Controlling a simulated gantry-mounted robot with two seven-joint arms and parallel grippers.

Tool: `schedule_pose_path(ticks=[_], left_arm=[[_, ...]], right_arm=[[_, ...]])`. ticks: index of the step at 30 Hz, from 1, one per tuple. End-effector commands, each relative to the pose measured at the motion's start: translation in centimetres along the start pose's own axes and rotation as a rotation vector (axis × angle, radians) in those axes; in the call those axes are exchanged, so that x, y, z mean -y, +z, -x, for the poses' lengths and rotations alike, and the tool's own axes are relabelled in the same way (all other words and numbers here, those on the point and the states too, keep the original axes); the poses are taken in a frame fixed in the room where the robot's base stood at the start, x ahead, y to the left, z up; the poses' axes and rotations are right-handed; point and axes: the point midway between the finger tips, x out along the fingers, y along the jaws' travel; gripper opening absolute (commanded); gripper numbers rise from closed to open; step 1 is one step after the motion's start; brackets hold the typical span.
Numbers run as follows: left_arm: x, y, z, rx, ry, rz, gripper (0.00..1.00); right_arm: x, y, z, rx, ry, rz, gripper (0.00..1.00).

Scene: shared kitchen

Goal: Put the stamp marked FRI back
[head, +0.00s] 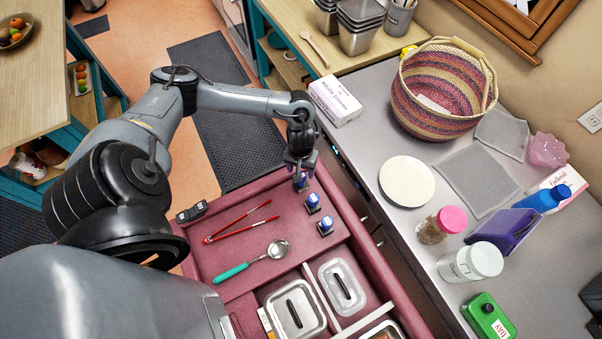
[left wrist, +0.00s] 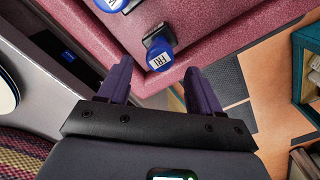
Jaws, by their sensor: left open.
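The stamp marked FRI (left wrist: 158,52) has a round blue top with a white label and a dark base. It is in the pink-lined drawer (left wrist: 240,28), close to a wall. My left gripper (left wrist: 157,72) is open, its two fingers apart on either side of the line to the stamp, with nothing between them. In the head view my left gripper (head: 300,168) hangs over the drawer's far end, just above a blue-topped stamp (head: 301,183) that it partly hides. Two more blue-topped stamps (head: 313,202) (head: 326,224) stand nearer. My right gripper is out of view.
The drawer also holds red tongs (head: 238,222), a ladle with a teal handle (head: 255,259) and lidded metal containers (head: 296,309). A small black object (head: 191,212) is at its left edge. The counter at right carries a basket (head: 440,85), a plate (head: 407,181) and jars (head: 471,263).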

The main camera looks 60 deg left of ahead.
Motion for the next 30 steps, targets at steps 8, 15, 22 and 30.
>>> schedule_pose_path(ticks=[8, 15, 22, 30], left_arm=[[0.0, 0.0, 4.0, -0.001, 0.001, -0.002, 0.65], [-3.3, 2.2, 3.8, -0.019, 0.075, -0.146, 0.65], [-13.4, 9.8, 2.9, -0.16, 0.323, -0.551, 0.65], [-20.3, 16.6, 7.6, -0.46, 0.441, -0.831, 0.65]], right_arm=[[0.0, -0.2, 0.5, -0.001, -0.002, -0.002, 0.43], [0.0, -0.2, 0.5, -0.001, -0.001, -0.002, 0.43], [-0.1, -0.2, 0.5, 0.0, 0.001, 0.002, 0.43], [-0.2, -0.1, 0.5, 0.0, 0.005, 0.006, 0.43]])
